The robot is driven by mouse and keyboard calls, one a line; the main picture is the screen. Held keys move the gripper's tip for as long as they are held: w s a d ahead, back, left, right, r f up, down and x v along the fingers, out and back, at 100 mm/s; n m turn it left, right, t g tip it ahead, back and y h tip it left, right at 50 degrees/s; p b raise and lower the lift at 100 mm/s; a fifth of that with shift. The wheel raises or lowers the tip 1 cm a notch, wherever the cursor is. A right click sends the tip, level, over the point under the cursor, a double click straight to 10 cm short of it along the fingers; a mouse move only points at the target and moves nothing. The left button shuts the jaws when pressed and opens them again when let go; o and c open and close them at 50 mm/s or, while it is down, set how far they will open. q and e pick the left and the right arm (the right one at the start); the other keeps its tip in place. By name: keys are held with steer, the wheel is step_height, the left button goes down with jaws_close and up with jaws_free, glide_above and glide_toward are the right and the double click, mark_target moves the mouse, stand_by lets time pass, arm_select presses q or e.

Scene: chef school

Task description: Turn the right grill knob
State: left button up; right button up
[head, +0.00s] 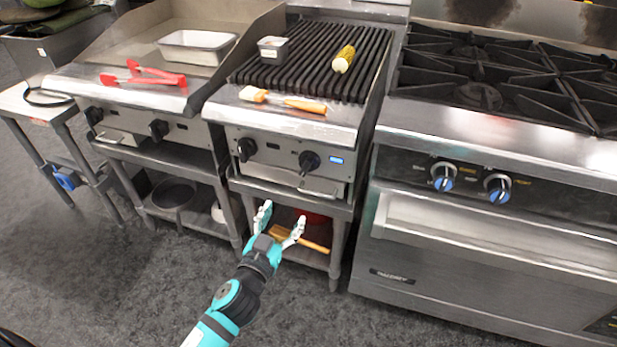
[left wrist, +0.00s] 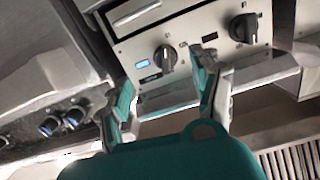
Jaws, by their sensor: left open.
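The grill (head: 290,115) stands in the middle of the head view. Its front panel has two black knobs. The right grill knob (head: 309,162) sits next to a small blue lit display (head: 336,160); the left grill knob (head: 246,149) is further left. My left gripper (head: 282,214) is open and empty, in front of and below the panel, apart from both knobs. In the left wrist view, the right grill knob (left wrist: 165,57) shows just beyond and between the open fingers (left wrist: 165,76), and the left knob (left wrist: 243,28) is off to the right. My right gripper is not in view.
On the grill lie a corn cob (head: 343,59), a small container (head: 272,48) and a brush (head: 283,100). A griddle with red tongs (head: 143,76) is at left; a stove with blue-marked knobs (head: 443,177) is at right. A shelf under the grill holds a wooden-handled item (head: 315,246).

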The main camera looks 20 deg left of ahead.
mark_target(305, 169)
arm_select(q)
steer(key=shift+t, duration=0.4)
steer(key=w+r, duration=0.1)
steer(key=w, duration=0.9)
steer(key=w+r, duration=0.1)
steer(key=w, duration=0.5)
steer(key=shift+d+r, duration=0.35)
steer(key=shift+w+b, duration=0.3)
steer(key=shift+w, duration=0.25)
steer(key=c, duration=0.9)
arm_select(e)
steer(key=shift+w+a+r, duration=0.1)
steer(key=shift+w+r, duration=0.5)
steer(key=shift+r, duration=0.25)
